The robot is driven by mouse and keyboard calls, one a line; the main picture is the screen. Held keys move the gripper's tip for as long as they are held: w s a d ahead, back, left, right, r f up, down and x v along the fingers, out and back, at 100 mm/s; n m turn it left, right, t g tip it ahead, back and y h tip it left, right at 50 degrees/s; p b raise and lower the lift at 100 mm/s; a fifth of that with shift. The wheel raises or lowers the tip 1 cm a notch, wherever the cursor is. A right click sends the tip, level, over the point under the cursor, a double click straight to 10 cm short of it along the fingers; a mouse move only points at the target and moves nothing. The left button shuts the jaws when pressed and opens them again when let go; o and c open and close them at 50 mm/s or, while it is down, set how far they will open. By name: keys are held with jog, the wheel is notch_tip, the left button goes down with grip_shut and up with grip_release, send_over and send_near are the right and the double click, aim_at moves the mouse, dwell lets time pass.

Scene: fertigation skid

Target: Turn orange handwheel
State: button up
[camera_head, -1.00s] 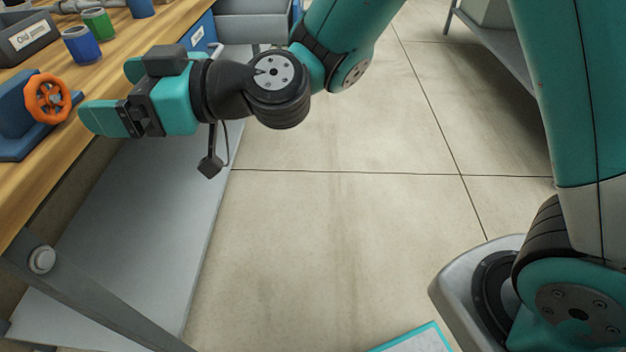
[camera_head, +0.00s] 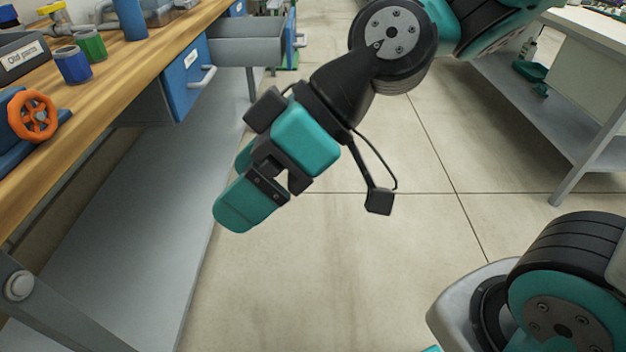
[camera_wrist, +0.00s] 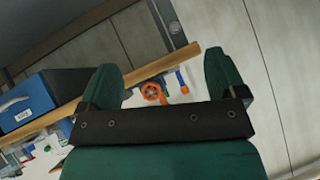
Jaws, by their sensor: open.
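The orange handwheel (camera_head: 32,116) is a spoked wheel on a blue mount (camera_head: 14,150) near the front edge of the workbench, at the far left of the head view. An orange wheel (camera_wrist: 153,93) also shows small and distant between the fingers in the wrist view. My gripper (camera_head: 236,190) is over the floor to the right of the bench, angled down and left, well apart from the handwheel. In the wrist view its two teal fingers (camera_wrist: 167,84) stand wide apart with nothing between them.
Blue (camera_head: 73,65) and green (camera_head: 91,44) cups and a grey labelled bin (camera_head: 22,58) stand on the wooden bench (camera_head: 110,98). An open drawer (camera_head: 245,48) juts out from the bench beyond my gripper. Another table (camera_head: 590,32) stands at the right. The floor between is clear.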

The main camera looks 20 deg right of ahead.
jog(key=s+d+f+m+h, duration=0.1)
jog(key=s+d+m+h, duration=0.1)
jog(key=d, duration=0.4)
jog(key=shift+s+m+h, duration=0.15)
jog(key=shift+m+h, duration=0.45)
jog(key=shift+h, duration=0.2)
jog(key=s+d+m+h, duration=0.2)
jog(key=d+m, duration=0.1)
jog(key=d, duration=0.1)
notch_tip(320, 180, up, 25)
jog(key=p, duration=2.5)
jog(key=shift+w+g, duration=0.15)
jog(key=shift+g, duration=0.15)
